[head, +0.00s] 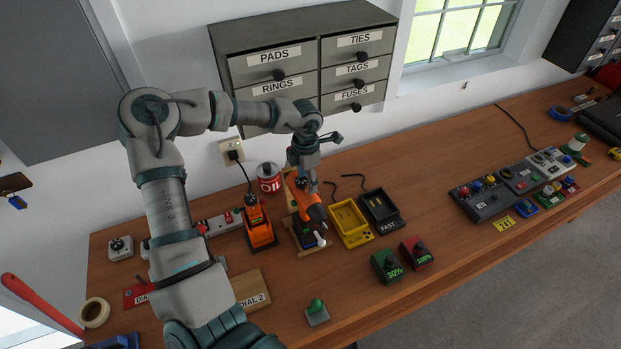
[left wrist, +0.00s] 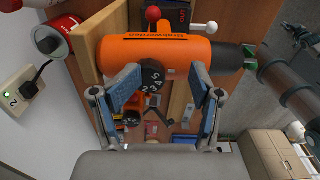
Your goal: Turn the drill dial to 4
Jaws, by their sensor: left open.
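The orange drill (head: 308,204) stands at the middle of the bench, below my left gripper (head: 303,168). In the left wrist view the drill body (left wrist: 200,52) lies across the top of the picture. Its black dial (left wrist: 153,76) with white digits shows on the near side of the body. My left gripper (left wrist: 160,88) is open and empty, with one finger on each side of the dial. The fingertips are close to the drill body; I cannot tell whether they touch. The dial's set number is too unclear to tell. My right gripper is not in view.
A red and white can (head: 269,178) and a second orange tool (head: 257,222) stand left of the drill. A yellow charger (head: 350,222) and a black charger (head: 380,210) are right of it. Labelled drawers (head: 300,65) hang behind. The bench right of the chargers has clear room.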

